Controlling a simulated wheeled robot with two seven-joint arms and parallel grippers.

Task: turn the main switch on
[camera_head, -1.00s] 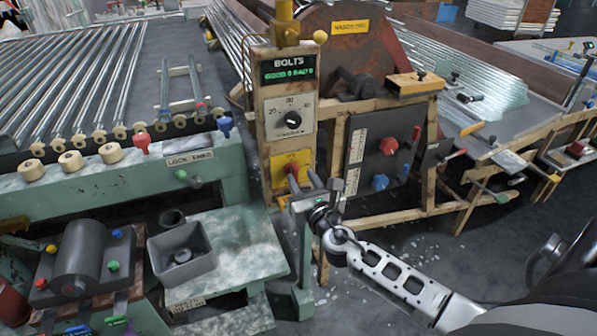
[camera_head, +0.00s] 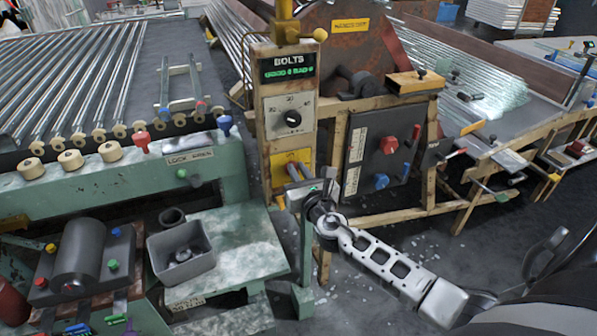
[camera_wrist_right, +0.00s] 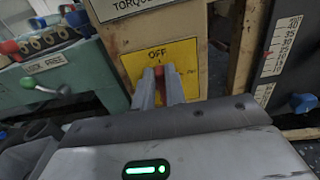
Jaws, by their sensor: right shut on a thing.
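The main switch (camera_wrist_right: 159,70) is a small red knob on a yellow plate (camera_wrist_right: 187,52) marked OFF, seen in the right wrist view. In the head view the plate (camera_head: 305,158) sits low on the wooden post, and my gripper largely covers the switch. My right gripper (camera_wrist_right: 161,73) reaches the plate with its two fingers on either side of the red knob, shut on it. In the head view the right gripper (camera_head: 298,172) is in front of the plate. The knob's exact angle is hard to tell. My left gripper is out of view.
Above the plate is a white dial (camera_head: 290,118) under a green-lit BOLTS display (camera_head: 287,67). A dark panel (camera_head: 364,152) with red and blue knobs stands to the right. A green bench (camera_head: 235,240) with a grey bin (camera_head: 181,252) stands to the left.

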